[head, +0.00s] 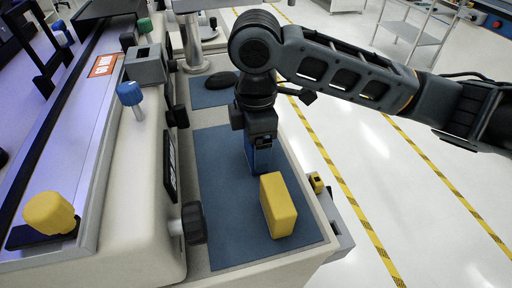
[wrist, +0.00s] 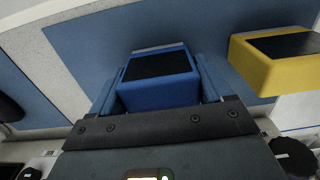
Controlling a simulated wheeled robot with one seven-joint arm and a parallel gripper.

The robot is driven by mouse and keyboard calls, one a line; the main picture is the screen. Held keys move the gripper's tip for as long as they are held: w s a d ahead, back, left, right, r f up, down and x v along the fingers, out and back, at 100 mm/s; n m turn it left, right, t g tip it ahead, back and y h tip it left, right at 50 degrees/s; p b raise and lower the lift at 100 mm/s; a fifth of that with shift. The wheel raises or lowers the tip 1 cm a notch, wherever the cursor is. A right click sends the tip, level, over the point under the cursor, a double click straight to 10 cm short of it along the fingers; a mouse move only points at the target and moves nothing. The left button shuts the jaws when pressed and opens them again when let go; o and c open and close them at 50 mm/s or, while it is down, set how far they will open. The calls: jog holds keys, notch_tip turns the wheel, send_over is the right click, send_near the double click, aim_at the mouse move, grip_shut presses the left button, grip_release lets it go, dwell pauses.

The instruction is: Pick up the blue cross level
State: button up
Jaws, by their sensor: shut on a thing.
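The blue cross level (head: 262,156) is a blue block that stands on the blue mat (head: 222,170) or just above it; I cannot tell which. My gripper (head: 257,150) points down over it with its fingers at its sides. In the wrist view the blue cross level (wrist: 158,80) has a dark top face and sits between the two fingers of my gripper (wrist: 158,92). My gripper is shut on it. Its lower part is partly hidden in the wrist view.
A yellow block (head: 278,205) stands close by on the mat, nearer the front; it also shows in the wrist view (wrist: 275,62). The machine with dark knobs (head: 193,222) borders the mat on the left. A small yellow-and-black object (head: 316,182) lies beyond the mat's right edge.

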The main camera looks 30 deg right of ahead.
jog(key=shift+c, duration=1.2)
jog(key=shift+r, duration=0.1)
